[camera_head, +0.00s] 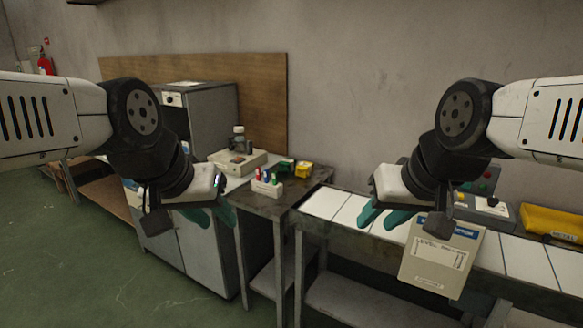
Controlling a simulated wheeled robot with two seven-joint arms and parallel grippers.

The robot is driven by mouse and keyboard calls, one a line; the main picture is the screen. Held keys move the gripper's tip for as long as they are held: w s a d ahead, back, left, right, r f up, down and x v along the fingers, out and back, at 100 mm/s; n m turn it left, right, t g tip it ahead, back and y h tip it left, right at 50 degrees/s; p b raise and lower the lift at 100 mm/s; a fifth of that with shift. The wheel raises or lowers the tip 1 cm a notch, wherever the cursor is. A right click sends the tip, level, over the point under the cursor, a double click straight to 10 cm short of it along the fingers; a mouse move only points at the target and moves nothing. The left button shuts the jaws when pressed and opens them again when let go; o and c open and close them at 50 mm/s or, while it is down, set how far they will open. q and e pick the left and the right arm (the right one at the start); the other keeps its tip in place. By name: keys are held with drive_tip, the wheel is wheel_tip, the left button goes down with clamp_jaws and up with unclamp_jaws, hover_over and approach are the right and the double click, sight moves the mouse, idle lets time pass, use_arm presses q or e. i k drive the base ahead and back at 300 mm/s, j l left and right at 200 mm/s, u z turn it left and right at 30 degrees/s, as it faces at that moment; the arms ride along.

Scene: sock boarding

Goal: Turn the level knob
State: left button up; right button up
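A beige panel (436,262) with a blue label and printed text that seems to read "LEVEL" is at the bench's front edge on the right. A dark knob-like part (492,201) shows on the control box (502,212) behind it, but I cannot tell whether it is the level knob. My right gripper (384,216), with teal fingertips, is open and empty above the bench, left of the panel and apart from it. My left gripper (213,215), also teal-tipped, is open and empty in front of the grey cabinet (205,262). My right wrist hides part of the control box.
A yellow pouch (552,224) lies at the far right. The green floor (80,270) at left is clear.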

sight(493, 202)
drive_tip(key=z, duration=1.25)
